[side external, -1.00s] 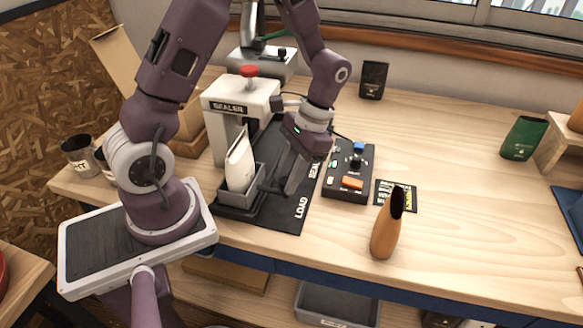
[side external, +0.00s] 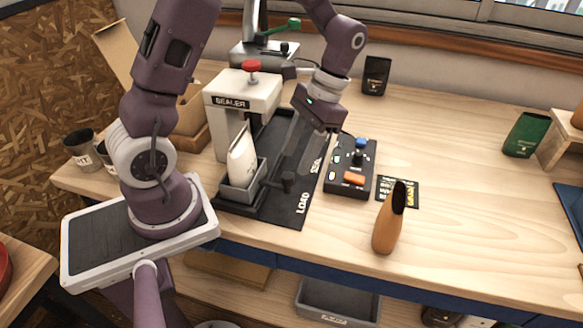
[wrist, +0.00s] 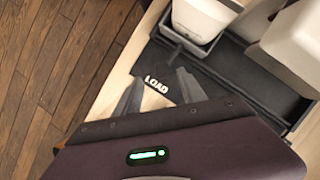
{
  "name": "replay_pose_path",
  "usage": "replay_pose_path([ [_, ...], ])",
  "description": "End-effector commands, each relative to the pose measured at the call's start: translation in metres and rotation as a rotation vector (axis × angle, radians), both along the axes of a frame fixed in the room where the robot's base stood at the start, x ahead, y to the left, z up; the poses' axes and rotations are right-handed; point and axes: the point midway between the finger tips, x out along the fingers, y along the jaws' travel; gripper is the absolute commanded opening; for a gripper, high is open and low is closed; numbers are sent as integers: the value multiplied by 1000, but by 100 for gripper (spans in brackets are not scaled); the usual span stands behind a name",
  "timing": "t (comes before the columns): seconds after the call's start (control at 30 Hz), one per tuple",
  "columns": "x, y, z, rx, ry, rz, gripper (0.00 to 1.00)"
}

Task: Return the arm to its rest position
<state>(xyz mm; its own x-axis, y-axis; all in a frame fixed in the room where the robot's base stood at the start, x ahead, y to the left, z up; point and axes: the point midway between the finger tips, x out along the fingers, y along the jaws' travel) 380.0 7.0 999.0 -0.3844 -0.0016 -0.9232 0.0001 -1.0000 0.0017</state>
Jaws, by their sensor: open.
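My gripper (side external: 297,178) is open and empty. In the side external view it hangs above the dark mat (side external: 291,215), to the right of the grey tray holding a white bag. In the wrist view its two fingers (wrist: 158,90) are spread on either side of the LOAD lettering. My arm comes down from the upper part of the side external view, bent at the elbow, with the wrist near the sealer's right side.
The sealer (side external: 240,92) stands left of my gripper, with the white bag (side external: 242,160) upright in its grey tray (side external: 240,193). A control box (side external: 350,168) stands close on the right. An orange-brown pouch (side external: 387,228) stands near the front edge. The table's right middle is clear.

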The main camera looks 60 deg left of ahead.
Motion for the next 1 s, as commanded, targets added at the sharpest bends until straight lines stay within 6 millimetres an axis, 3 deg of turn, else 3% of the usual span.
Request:
replay_pose_path([
  [0.13,6,0,15,0,-1,-1,48],
  [0.43,6,-1,19,1,-6,-1,48],
  [0.57,-2,-9,53,16,-121,-4,48],
  [0.7,-34,-26,111,38,-368,-8,48],
  [0.8,-66,-37,139,36,-552,-6,48],
  [1.0,-114,-51,158,12,-821,-2,48],
])
